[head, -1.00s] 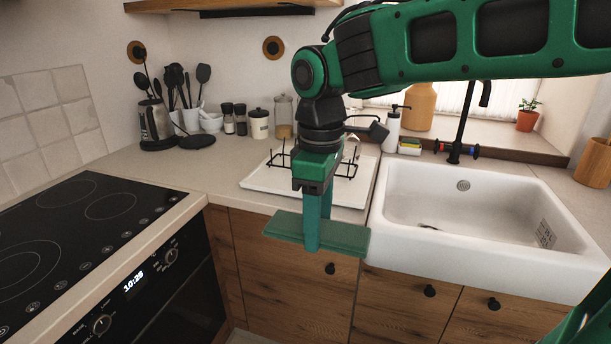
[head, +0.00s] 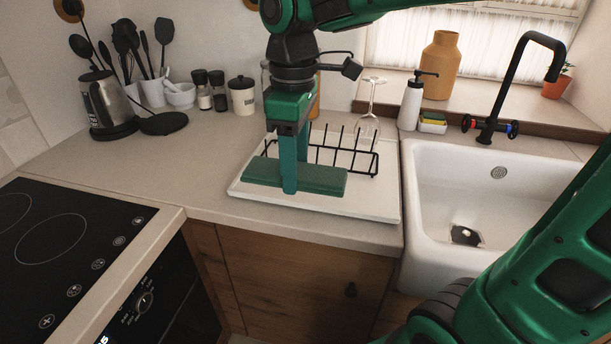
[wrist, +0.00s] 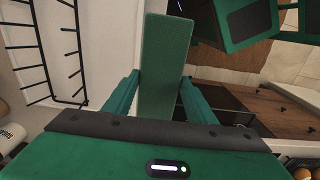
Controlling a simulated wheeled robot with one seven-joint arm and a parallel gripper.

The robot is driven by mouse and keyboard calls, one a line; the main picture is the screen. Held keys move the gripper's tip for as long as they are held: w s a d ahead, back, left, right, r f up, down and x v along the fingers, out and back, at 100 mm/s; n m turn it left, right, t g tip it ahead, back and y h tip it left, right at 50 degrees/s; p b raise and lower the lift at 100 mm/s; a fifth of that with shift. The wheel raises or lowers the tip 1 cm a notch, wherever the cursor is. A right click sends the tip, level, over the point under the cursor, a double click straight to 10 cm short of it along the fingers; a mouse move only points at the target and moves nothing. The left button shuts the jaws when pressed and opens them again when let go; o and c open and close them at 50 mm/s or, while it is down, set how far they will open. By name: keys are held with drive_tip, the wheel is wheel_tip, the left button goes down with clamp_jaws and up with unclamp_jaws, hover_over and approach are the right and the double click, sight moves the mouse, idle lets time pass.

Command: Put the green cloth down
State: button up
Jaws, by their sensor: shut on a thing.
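The green cloth (head: 325,181) is a flat, folded green bar in the head view. My gripper (head: 290,185) points down and is shut on it near its middle. The cloth lies across the front part of the white drying tray (head: 375,208) in the picture; I cannot tell whether it touches the tray or hangs just above it. In the wrist view the cloth (wrist: 163,70) runs between my two fingers (wrist: 158,90).
A black dish rack (head: 372,160) stands on the tray behind the cloth, with an upturned glass (head: 372,95) at its back. The white sink (head: 420,215) is to the right, the black cooktop (head: 60,240) to the left. Worktop left of the tray (head: 205,180) is clear.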

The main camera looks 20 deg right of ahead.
drive_tip(key=w+d+f, duration=0.2)
drive_tip(key=w, duration=0.1)
drive_tip(key=w+d+f, duration=0.2)
drive_tip(key=d, duration=0.1)
drive_tip(key=w+d+f, duration=0.3)
drive_tip(key=shift+w, duration=0.3)
drive_tip(key=shift+f, duration=1.95)
drive_tip(key=shift+f, duration=0.2)
drive_tip(key=o, duration=0.9)
drive_tip(key=shift+s+f, duration=0.1)
drive_tip(key=shift+c, duration=0.2)
drive_tip(key=shift+s, duration=0.1)
wheel_tip(320, 180, up, 13)
drive_tip(key=shift+w+f, duration=0.2)
